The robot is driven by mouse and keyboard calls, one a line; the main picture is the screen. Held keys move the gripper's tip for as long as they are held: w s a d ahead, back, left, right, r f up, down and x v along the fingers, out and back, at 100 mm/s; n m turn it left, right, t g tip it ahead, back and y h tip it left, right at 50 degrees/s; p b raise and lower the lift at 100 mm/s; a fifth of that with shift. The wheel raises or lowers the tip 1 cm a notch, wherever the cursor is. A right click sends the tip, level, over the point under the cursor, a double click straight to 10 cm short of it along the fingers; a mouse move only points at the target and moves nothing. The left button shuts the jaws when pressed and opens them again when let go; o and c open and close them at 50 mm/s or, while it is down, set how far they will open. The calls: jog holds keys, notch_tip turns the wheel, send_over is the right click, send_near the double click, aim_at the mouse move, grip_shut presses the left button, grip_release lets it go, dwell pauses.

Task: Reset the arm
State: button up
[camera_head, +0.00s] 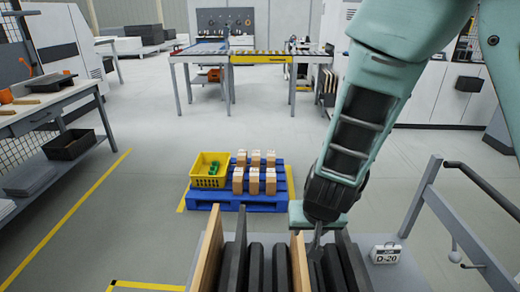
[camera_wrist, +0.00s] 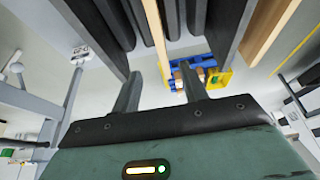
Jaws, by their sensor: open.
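My gripper (camera_head: 317,243) hangs down over the right part of a row of upright boards. In the wrist view my gripper (camera_wrist: 160,88) is open, its two dark fingers spread apart. The near edge of a light wooden board (camera_wrist: 154,35) lines up between the fingers, and I cannot tell whether it is inside the gap or just beyond it. In the head view this wooden board (camera_head: 299,262) stands just left of the fingers. No board is clearly gripped.
Dark boards (camera_head: 255,268) and another wooden board (camera_head: 207,250) stand at the left. A blue pallet (camera_head: 236,204) beyond carries a yellow crate (camera_head: 208,180) and several small boxes (camera_head: 254,180). A grey rail (camera_head: 424,196) and a D-20 sign (camera_head: 386,252) are at right.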

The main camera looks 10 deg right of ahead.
jog(key=s+a+r+n+g+y, duration=0.3)
jog(key=s+a+r+n+y, duration=0.15)
jog(key=s+a+r, duration=0.55)
jog(key=s+d+r+n+g+h, duration=0.1)
jog(key=s+d+r+n+h, duration=0.1)
jog(key=s+d+n, duration=0.3)
jog(key=s+h, duration=0.1)
jog(key=s, duration=0.3)
jog(key=shift+d, duration=0.15)
jog(key=shift+s+r+n, duration=0.1)
jog(key=shift+n, duration=0.15)
jog(key=shift+c, duration=0.8)
